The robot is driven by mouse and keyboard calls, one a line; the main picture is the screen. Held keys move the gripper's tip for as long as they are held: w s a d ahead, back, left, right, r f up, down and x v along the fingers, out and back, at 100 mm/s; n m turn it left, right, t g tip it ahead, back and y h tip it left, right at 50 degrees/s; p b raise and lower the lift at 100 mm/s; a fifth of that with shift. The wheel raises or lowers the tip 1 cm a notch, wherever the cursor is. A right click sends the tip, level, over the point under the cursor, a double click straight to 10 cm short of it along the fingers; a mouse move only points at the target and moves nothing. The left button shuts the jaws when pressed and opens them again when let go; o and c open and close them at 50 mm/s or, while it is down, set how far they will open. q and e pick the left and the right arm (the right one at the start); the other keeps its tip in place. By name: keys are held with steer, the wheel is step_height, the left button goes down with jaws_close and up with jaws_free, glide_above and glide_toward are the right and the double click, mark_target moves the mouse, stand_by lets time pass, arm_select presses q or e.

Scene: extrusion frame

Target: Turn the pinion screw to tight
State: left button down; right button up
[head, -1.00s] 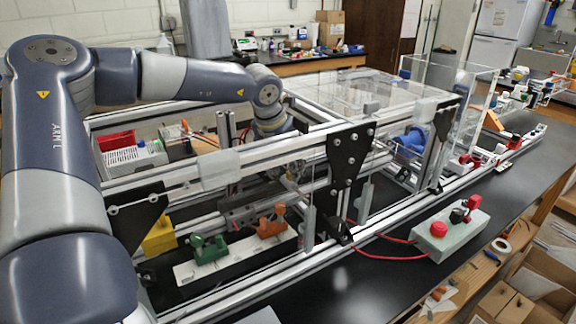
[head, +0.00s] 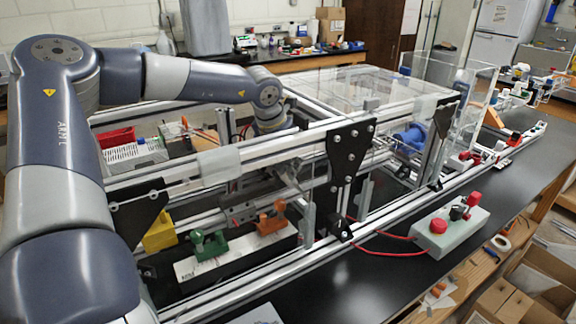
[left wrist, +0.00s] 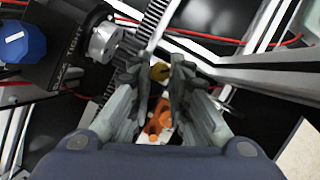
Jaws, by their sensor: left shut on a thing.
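My left gripper (left wrist: 160,76) has its two grey fingers on either side of a small brass-coloured screw head (left wrist: 160,72), which I take to be the pinion screw, and is shut on it. A black block (left wrist: 75,55) with the printed words SLACK and TIGHT lies to the upper left, beside a silver round knob (left wrist: 105,42) and a toothed rack (left wrist: 150,25). In the head view my left gripper (head: 290,180) is mostly hidden behind the frame's front beam, and the screw cannot be made out. My right gripper is in neither view.
Aluminium beams (head: 250,150) and a black plate (head: 349,150) stand close around my left gripper. Orange (head: 272,218) and green (head: 208,246) clamps sit below. A grey button box (head: 450,232) with red cables lies on the black bench at right.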

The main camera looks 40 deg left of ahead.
arm_select(q)
steer(key=shift+a+m+h+b, duration=0.15)
steer(key=shift+m+h+b, duration=0.35)
steer(key=shift+m, duration=0.8)
steer(key=c, duration=1.5)
jaws_free()
steer(key=shift+r, duration=0.1)
steer(key=v, duration=1.2)
steer(key=shift+s, duration=0.1)
